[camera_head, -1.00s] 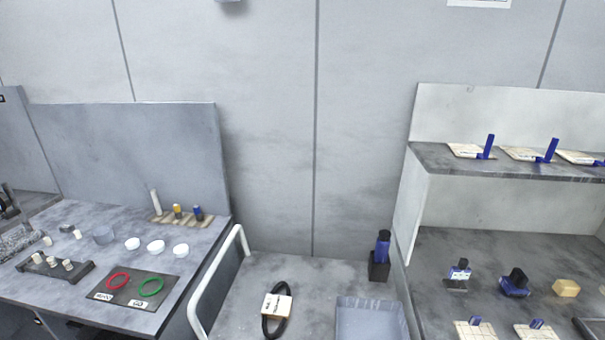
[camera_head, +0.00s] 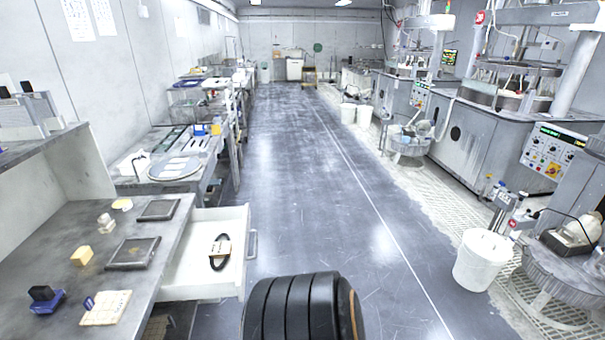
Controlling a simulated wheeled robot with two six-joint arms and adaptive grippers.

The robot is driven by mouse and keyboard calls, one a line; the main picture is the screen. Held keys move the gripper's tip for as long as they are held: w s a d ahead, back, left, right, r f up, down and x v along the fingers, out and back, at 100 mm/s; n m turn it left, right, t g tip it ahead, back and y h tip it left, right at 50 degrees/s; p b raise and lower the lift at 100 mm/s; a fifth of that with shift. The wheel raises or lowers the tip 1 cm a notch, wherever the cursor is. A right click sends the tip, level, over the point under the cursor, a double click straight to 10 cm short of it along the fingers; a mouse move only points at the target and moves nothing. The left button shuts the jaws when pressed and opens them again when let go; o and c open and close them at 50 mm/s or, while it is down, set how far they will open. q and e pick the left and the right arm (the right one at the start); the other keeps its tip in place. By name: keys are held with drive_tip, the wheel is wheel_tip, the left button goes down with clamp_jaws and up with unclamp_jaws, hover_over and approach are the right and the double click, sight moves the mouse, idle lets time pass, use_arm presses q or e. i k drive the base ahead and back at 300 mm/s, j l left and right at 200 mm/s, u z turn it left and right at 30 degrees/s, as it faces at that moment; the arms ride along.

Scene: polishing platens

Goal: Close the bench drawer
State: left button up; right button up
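The bench drawer (camera_head: 244,264) is a white drawer standing open on the right side of the grey bench (camera_head: 55,262) at the lower left. Its handle (camera_head: 252,244) faces the aisle. A black loop with a pale tag (camera_head: 219,250) lies inside the drawer. Neither of my grippers is in view.
Dark flat plates (camera_head: 132,253), a yellow block (camera_head: 82,255) and a blue-and-black item (camera_head: 46,298) lie on the bench top. The aisle floor (camera_head: 330,190) beside the drawer is clear. A white bucket (camera_head: 482,260) and polishing machines (camera_head: 500,150) stand at the right.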

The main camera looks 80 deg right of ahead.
sight(190, 275)
drive_tip(key=z, duration=2.2)
drive_tip(key=i, duration=0.1)
drive_tip(key=l+u, duration=0.05)
